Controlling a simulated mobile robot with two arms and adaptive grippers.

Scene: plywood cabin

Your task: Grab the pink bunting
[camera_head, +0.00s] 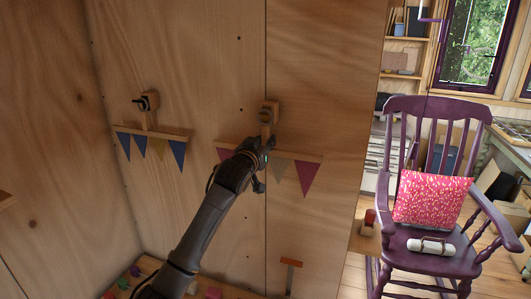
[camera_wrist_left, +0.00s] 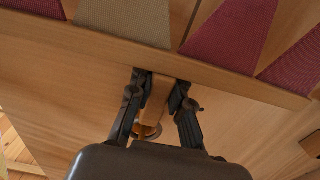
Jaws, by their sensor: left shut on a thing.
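The pink bunting (camera_head: 303,176) is a wooden bar with pink and tan triangular flags, hung at a wooden peg on the plywood wall. My left arm hides part of its flags. My left gripper (camera_head: 265,150) is at the bar's upright wooden tab, just below the peg (camera_head: 269,106). In the left wrist view, the left gripper (camera_wrist_left: 160,88) is shut on the tab (camera_wrist_left: 156,102), with the bar (camera_wrist_left: 215,72) and pink flags (camera_wrist_left: 230,32) beyond the fingers. My right gripper is not in view.
A blue and tan bunting (camera_head: 178,153) hangs on another peg (camera_head: 146,101) to the left. A purple rocking chair (camera_head: 437,262) with a pink cushion (camera_head: 430,199) stands at the right. Several coloured pieces lie on a low wooden surface at the bottom left.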

